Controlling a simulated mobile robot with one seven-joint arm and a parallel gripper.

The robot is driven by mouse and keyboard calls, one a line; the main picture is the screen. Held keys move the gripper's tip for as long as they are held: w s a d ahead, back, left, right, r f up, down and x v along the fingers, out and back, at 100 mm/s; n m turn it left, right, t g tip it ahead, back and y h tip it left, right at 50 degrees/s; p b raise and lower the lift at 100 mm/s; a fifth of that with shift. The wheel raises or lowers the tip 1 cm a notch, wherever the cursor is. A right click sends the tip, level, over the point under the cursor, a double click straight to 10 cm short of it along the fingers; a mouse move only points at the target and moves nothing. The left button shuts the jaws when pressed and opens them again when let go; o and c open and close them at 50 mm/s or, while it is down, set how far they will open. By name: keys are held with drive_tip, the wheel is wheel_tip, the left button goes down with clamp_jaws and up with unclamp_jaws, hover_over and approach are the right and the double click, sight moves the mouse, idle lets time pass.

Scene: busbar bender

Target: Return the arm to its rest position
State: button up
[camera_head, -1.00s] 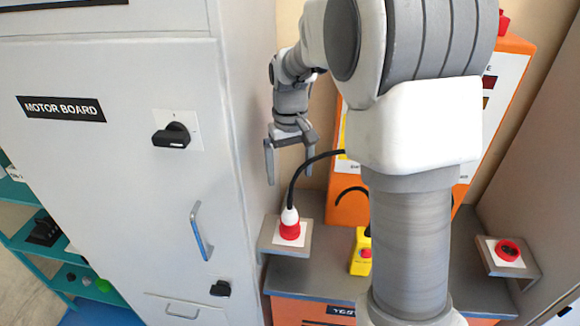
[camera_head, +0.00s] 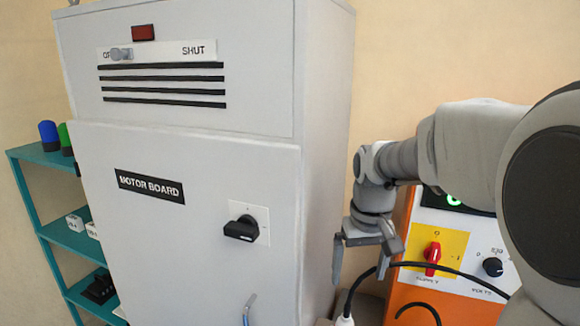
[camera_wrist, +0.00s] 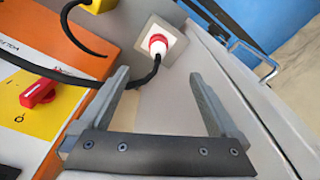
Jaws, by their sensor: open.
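My gripper (camera_head: 364,264) is open and empty, pointing down between the grey cabinet and the orange machine in the head view. In the wrist view my gripper (camera_wrist: 165,90) shows both fingers apart with nothing between them. Beyond the fingertips, a red and white plug (camera_wrist: 157,43) with a black cable sits at a socket plate (camera_wrist: 178,60). The arm is bent, with its upper links at the right of the head view.
The grey motor board cabinet (camera_head: 180,240) stands left of my gripper, with a black rotary switch (camera_head: 241,228). The orange machine (camera_head: 400,290) is close on the right, with a red knob (camera_head: 432,259). A black cable (camera_head: 370,275) loops near my fingers. Teal shelves (camera_head: 50,150) stand far left.

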drive_tip(key=s+r+t, duration=0.2)
drive_tip(key=s, duration=0.7)
drive_tip(key=s+r+m+t, duration=0.1)
drive_tip(key=s+r+t, duration=0.1)
drive_tip(key=s, duration=0.8)
drive_tip(key=shift+r, duration=0.2)
